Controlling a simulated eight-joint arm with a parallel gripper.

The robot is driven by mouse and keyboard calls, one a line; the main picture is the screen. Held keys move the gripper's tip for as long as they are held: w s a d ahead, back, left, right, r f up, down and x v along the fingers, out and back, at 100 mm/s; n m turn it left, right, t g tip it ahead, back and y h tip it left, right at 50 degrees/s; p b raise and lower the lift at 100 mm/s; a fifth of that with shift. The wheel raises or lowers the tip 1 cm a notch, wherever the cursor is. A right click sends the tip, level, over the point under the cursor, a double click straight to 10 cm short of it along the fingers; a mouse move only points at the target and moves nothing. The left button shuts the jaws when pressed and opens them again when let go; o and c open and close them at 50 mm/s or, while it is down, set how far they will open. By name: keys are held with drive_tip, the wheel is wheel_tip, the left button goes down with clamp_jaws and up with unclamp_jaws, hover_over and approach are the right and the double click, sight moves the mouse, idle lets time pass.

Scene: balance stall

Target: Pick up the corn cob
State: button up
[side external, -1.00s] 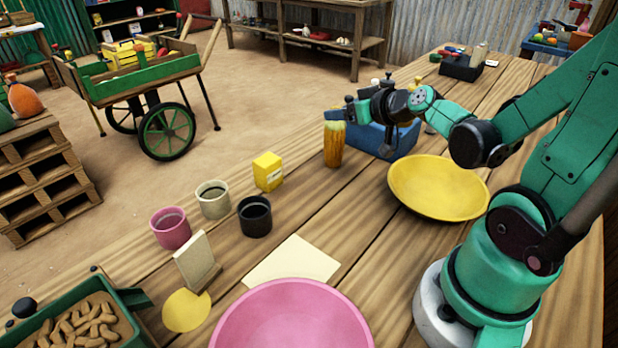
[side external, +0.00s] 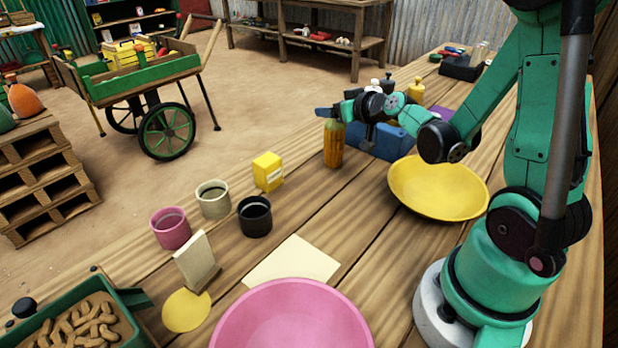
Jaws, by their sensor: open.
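The corn cob (side external: 333,150), orange-yellow with a greenish upper part, stands upright on the wooden table, left of a blue bin. My gripper (side external: 335,113) is open at the top of the cob, reaching in from the right. A dark blue fingertip overlaps the cob's top in the picture. The far finger is hard to make out, and I cannot tell whether either finger touches the cob.
The blue bin (side external: 374,142) stands just behind my gripper. A yellow bowl (side external: 440,190) lies to the right. A yellow box (side external: 268,171) and a black cup (side external: 255,217) stand to the left. A pink bowl (side external: 292,290) is in front.

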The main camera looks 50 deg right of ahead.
clamp_jaws()
drive_tip(key=shift+r, duration=0.15)
idle(0.4)
